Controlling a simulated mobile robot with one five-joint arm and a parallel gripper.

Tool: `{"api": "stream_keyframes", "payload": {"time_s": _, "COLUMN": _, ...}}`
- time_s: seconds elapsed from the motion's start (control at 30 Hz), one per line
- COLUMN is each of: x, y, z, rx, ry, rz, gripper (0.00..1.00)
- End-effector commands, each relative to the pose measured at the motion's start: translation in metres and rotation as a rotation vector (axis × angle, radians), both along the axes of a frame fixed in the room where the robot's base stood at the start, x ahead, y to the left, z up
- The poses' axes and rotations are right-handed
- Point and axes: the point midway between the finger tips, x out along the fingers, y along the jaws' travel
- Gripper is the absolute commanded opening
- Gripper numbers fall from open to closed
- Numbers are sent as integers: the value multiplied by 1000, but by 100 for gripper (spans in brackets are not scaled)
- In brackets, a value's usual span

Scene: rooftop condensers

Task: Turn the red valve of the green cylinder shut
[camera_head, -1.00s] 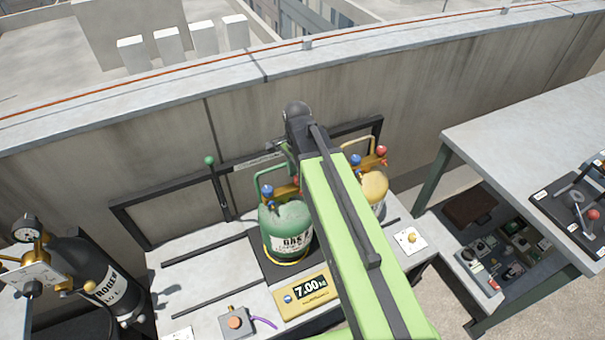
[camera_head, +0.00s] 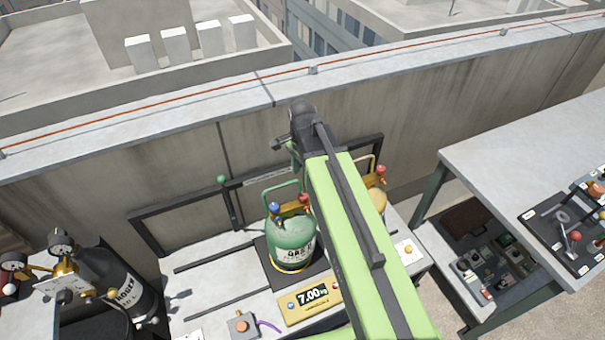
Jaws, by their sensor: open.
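The green cylinder (camera_head: 291,245) stands upright on a dark scale plate in the middle of the picture. It has a green carry handle, a brass-coloured top fitting, a blue valve (camera_head: 274,208) on the left and a red valve (camera_head: 303,199) on the right. The red valve is visible just left of my green arm link. A yellow cylinder stands behind my arm, mostly hidden; its red valve (camera_head: 381,170) shows on the right. My arm rises from the lower right to a dark joint above and behind the cylinders. My gripper is hidden behind the arm.
A scale display (camera_head: 310,297) reads 7.00. A dark cylinder with gauges (camera_head: 112,283) stands at left. A black rail frame (camera_head: 180,218) stands along the concrete wall. A grey table (camera_head: 530,150) with tools is at right. The bench left of the green cylinder has free room.

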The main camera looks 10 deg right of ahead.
Motion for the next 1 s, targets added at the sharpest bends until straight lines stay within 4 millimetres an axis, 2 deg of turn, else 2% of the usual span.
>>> {"api": "stream_keyframes", "payload": {"time_s": 0.03, "x": 0, "y": 0, "z": 24, "rx": 0, "ry": 0, "rz": 0, "gripper": 53}}
{"api": "stream_keyframes", "payload": {"time_s": 0.1, "x": 1, "y": 0, "z": 40, "rx": 0, "ry": 0, "rz": 0, "gripper": 53}}
{"api": "stream_keyframes", "payload": {"time_s": 0.2, "x": 1, "y": 0, "z": 58, "rx": 0, "ry": 0, "rz": 0, "gripper": 53}}
{"api": "stream_keyframes", "payload": {"time_s": 0.3, "x": 1, "y": 0, "z": 68, "rx": 0, "ry": 0, "rz": 0, "gripper": 53}}
{"api": "stream_keyframes", "payload": {"time_s": 0.87, "x": 1, "y": 0, "z": 65, "rx": 0, "ry": 0, "rz": -1, "gripper": 53}}
{"api": "stream_keyframes", "payload": {"time_s": 1.0, "x": 0, "y": -3, "z": 39, "rx": 0, "ry": 0, "rz": -5, "gripper": 53}}
